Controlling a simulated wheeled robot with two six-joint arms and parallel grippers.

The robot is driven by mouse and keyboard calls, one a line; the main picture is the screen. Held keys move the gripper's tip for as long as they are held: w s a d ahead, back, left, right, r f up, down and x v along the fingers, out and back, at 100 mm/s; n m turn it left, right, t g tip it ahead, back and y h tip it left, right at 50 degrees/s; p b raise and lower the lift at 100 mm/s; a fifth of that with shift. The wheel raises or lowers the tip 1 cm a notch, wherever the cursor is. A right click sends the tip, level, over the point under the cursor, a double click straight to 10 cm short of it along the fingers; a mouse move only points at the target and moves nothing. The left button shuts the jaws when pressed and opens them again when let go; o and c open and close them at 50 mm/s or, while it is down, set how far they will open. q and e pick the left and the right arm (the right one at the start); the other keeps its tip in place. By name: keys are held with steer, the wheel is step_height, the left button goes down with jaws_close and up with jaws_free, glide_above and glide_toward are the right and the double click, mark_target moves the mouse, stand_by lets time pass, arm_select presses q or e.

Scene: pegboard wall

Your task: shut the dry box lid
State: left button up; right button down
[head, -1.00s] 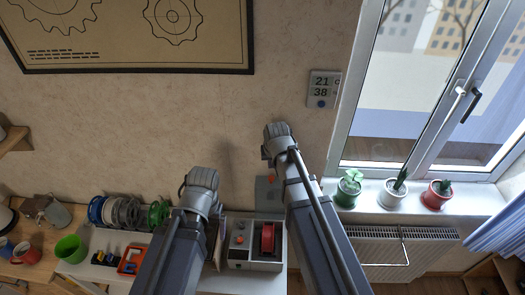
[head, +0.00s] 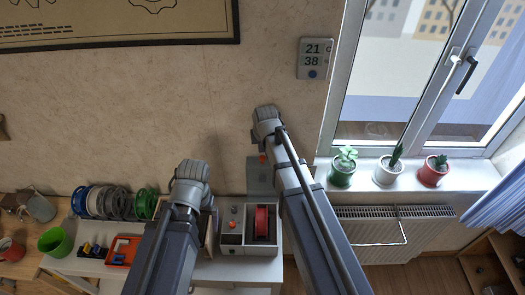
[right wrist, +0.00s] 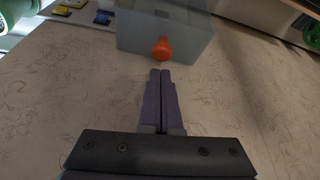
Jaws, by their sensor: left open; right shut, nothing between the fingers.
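The dry box (head: 234,239) is a light grey box on the white shelf top, with a red spool inside. Its translucent grey lid (head: 258,183) stands raised at the back, against the wall. In the right wrist view the lid (right wrist: 190,38) is beyond my fingertips, with an orange knob (right wrist: 162,48) on its near edge. My right gripper (right wrist: 161,72) is shut and empty, just short of the knob with a small gap. In the head view my right arm hides it. My left gripper is open, mostly hidden by its arm left of the box.
Several filament spools (head: 115,203), a green cup (head: 55,242) and an orange tray (head: 122,252) stand left of the box. Three potted plants (head: 388,170) are on the windowsill to the right. The wall above is clear below the framed poster (head: 120,25).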

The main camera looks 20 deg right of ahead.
arm_select(q)
steer(key=shift+f+b, duration=0.75)
steer(key=shift+f, duration=0.5)
arm_select(e)
steer(key=shift+x, duration=1.35)
steer(key=shift+s, duration=0.1)
